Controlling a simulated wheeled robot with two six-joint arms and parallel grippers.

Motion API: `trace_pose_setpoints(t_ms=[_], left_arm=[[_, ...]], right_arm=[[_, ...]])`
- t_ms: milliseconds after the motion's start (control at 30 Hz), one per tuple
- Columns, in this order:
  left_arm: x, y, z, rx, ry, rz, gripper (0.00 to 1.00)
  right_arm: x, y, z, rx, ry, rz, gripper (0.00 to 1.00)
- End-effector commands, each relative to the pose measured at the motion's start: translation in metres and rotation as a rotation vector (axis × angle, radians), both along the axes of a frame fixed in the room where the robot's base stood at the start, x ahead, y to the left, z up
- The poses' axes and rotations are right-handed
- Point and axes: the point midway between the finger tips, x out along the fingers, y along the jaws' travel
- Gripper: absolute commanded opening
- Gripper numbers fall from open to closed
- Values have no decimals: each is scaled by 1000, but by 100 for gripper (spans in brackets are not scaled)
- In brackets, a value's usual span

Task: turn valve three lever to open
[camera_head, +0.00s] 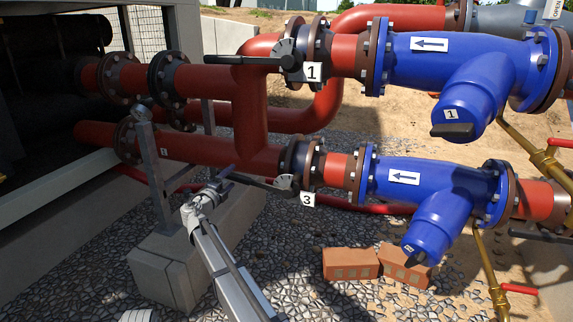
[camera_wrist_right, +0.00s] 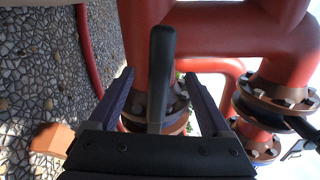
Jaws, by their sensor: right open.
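Valve three's black lever (camera_head: 258,183) runs left from its pale dial plate (camera_head: 284,182), roughly along the lower red pipe. A white tag reading 3 (camera_head: 307,199) hangs beside it. My right gripper (camera_head: 224,180) is at the lever's free left end. In the wrist view the lever (camera_wrist_right: 161,75) stands upright in the picture between the two fingers of my right gripper (camera_wrist_right: 163,88). The fingers are open, with a gap on each side of the lever. My left gripper is not in view.
Valve one's black lever (camera_head: 240,60) lies along the upper red pipe, above my right gripper. A grey metal post (camera_head: 153,165) on a concrete block stands left of my arm. Two bricks (camera_head: 350,264) lie on the stony ground below the lower blue fitting (camera_head: 430,182).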

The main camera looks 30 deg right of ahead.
Motion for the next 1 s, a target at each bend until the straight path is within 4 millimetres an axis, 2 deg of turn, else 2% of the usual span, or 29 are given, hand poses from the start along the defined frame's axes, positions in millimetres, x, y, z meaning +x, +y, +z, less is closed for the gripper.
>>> trace_pose_setpoints(t_ms=[33,133,467,1000], left_arm=[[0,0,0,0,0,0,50],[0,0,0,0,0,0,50],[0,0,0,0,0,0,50],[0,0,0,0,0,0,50]], right_arm=[[0,0,0,0,0,0,89],[0,0,0,0,0,0,100],[-2,2,0,0,0,1,100],[-39,45,0,0,0,2,100]])
